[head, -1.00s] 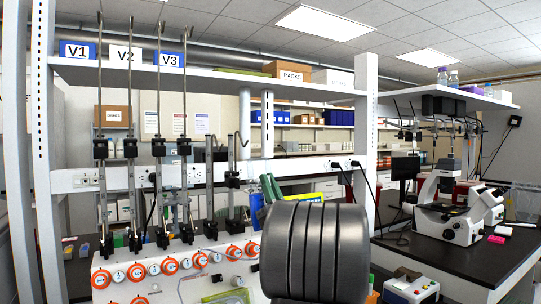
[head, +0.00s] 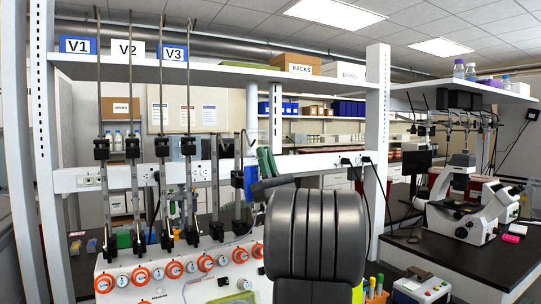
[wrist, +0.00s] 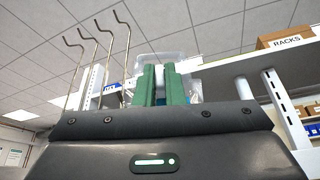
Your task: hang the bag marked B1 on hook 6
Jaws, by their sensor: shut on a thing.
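My gripper (wrist: 161,84) has green fingers, shut on the top of a clear bag (wrist: 166,60) in the wrist view. The bag's marking cannot be read. In the head view my gripper (head: 265,163) is raised in front of the rack, right of the poles, and my dark arm hides what is behind it. Tall metal poles with hooked tops (head: 188,90) stand at the left, with shorter poles (head: 215,185) to their right. Several hooks (wrist: 122,20) show at upper left in the wrist view, apart from the bag. No hook numbers are readable.
A shelf (head: 225,76) with V1, V2 and V3 labels and a racks box (head: 297,64) spans above. A white upright (head: 376,150) stands right of my arm. A machine panel with orange-ringed dials (head: 175,270) is below. A microscope (head: 470,205) stands at right.

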